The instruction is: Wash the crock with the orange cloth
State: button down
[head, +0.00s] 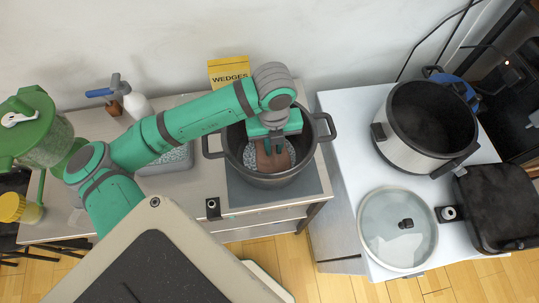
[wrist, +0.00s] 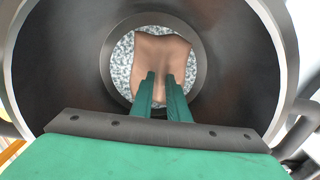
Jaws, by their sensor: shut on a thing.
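The crock (head: 288,183) is a dark, wide pot with two side handles, standing upright on a dark square on the counter. Its dark inner wall fills most of the wrist view (wrist: 68,65). The bottom shows a grey-white speckled surface. The orange cloth (head: 272,163) looks brownish-orange and is inside the crock; it also shows in the wrist view (wrist: 162,52). My gripper (head: 274,147) reaches down into the crock and is shut on the cloth, its green fingers at the cloth's near part (wrist: 161,78). Whether the cloth touches the bottom is unclear.
A yellow WEDGES box (head: 228,70) stands behind the crock. A green-lidded jug (head: 45,130) and a white bottle (head: 138,105) are at the left. A white surface on the right, across a gap, holds a steel pot (head: 400,145), glass lid (head: 385,235) and black pan (head: 497,205).

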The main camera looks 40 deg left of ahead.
jog(key=shift+w+d, duration=0.7)
jog(key=shift+w, duration=0.05)
jog(key=shift+s+a, duration=2.15)
jog(key=shift+s, duration=0.3)
jog(key=shift+w+d, duration=2.15)
jog(key=shift+w, duration=0.3)
jog(key=shift+s+a+r, duration=0.1)
jog(key=shift+s+a, duration=1)
jog(key=shift+s, duration=0.15)
jog(key=shift+s+a, duration=1.05)
jog(key=shift+s, duration=0.15)
jog(key=shift+w+d, duration=2.15)
jog(key=shift+w, duration=0.3)
jog(key=shift+s+a, duration=1.1)
jog(key=shift+s, duration=0.15)
jog(key=shift+s+a, duration=1.05)
jog(key=shift+s, duration=0.15)
jog(key=shift+w+d, duration=2.2)
jog(key=shift+w, duration=0.3)
jog(key=shift+s+a+r, duration=0.25)
jog(key=shift+s+a, duration=0.3)
jog(key=shift+s, duration=0.1)
jog(key=shift+s+a+r, duration=0.2)
jog(key=shift+s+a, duration=0.35)
jog(key=shift+s, duration=0.05)
jog(key=shift+r, duration=0.15)
notch_tip(320, 180, up, 20)
